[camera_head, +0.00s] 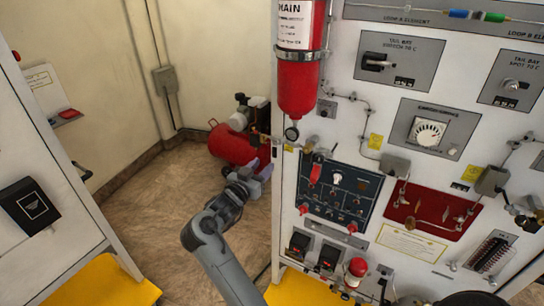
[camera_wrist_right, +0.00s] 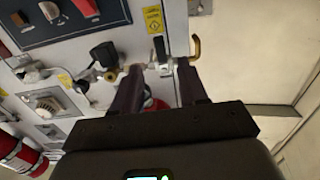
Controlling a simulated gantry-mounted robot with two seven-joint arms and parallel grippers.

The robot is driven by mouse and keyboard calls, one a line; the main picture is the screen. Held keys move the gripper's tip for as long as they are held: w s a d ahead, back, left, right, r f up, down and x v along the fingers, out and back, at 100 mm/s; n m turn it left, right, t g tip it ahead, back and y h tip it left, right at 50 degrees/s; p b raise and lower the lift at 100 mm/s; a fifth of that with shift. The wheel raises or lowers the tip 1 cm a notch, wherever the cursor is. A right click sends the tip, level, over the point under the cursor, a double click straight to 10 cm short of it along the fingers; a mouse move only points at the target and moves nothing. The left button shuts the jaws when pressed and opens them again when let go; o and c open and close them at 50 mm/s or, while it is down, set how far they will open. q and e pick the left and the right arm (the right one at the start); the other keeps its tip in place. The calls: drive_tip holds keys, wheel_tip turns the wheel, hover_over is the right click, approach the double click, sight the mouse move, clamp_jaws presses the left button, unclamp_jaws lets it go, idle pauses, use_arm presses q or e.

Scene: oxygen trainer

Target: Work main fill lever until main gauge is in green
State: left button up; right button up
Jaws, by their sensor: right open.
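The red cylinder labelled MAIN (camera_head: 297,88) hangs upright on the left edge of the white panel in the head view. A brass fitting (camera_head: 262,135) sticks out left of the gauge. I cannot tell for sure which part is the main fill lever. My right gripper (camera_head: 262,172) is open, below and left of the gauge. In the right wrist view, its open fingers (camera_wrist_right: 158,78) point at a metal fitting (camera_wrist_right: 163,66) beside a brass hook (camera_wrist_right: 195,48). Nothing is visibly gripped.
The panel (camera_head: 345,140) carries several switches, dials and pipes. A red compressor tank (camera_head: 235,143) stands on the floor behind my right gripper. A white cabinet (camera_head: 60,170) stands at the left. The brown floor (camera_head: 165,205) between cabinet and panel is open.

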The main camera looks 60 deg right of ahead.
sight(274, 154)
drive_tip(key=d, duration=0.7)
drive_tip(key=shift+w+d, duration=0.15)
drive_tip(key=shift+w, duration=0.1)
drive_tip(key=shift+p, duration=0.3)
clamp_jaws()
